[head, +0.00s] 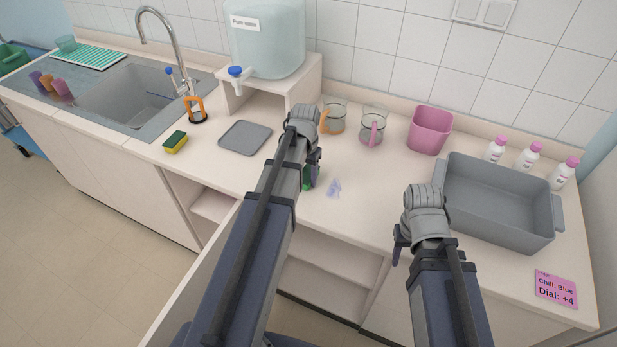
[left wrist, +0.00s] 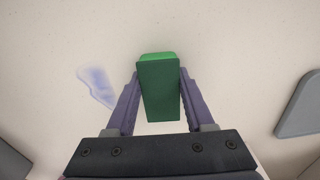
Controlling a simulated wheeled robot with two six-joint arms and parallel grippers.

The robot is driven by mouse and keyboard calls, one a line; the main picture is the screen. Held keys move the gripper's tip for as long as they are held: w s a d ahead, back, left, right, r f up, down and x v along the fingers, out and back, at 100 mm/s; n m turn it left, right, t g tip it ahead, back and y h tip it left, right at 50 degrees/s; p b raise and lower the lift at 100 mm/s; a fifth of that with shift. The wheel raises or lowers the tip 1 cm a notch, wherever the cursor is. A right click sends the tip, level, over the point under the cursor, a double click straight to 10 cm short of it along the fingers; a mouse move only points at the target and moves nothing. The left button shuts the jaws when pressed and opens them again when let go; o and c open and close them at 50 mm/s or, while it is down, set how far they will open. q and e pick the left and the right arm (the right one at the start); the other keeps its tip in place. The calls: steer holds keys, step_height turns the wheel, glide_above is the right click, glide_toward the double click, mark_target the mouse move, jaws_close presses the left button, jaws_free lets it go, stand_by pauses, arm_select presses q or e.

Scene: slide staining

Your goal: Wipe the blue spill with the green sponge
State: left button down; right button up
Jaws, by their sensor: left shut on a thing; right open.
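In the left wrist view, my left gripper (left wrist: 158,95) is shut on the green sponge (left wrist: 160,90), with one finger on each side of it. The blue spill (left wrist: 97,84) is a faint smear on the counter, to the left of the sponge in that view and apart from it. In the head view, the spill (head: 334,187) lies just right of my left gripper (head: 314,175), and only a sliver of the green sponge (head: 307,180) shows there. I cannot tell whether the sponge touches the counter. My right gripper (head: 400,243) is open, largely hidden behind its own wrist, over the front of the counter.
A yellow and green sponge (head: 175,142) and a grey tray (head: 245,138) lie left. Two beakers (head: 334,116) (head: 373,126) and a pink bin (head: 430,130) stand behind the spill. A large grey basin (head: 497,216) is at right. Counter around the spill is clear.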

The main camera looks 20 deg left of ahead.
mark_target(342, 196)
arm_select(q)
steer(key=shift+s, duration=0.1)
steer(key=shift+s+d, duration=0.1)
steer(key=shift+d, duration=2.05)
steer(key=shift+d+r+p, duration=0.15)
steer(key=shift+d+p, duration=0.15)
steer(key=shift+d, duration=1.4)
steer(key=shift+d, duration=0.1)
steer(key=shift+d, duration=1.85)
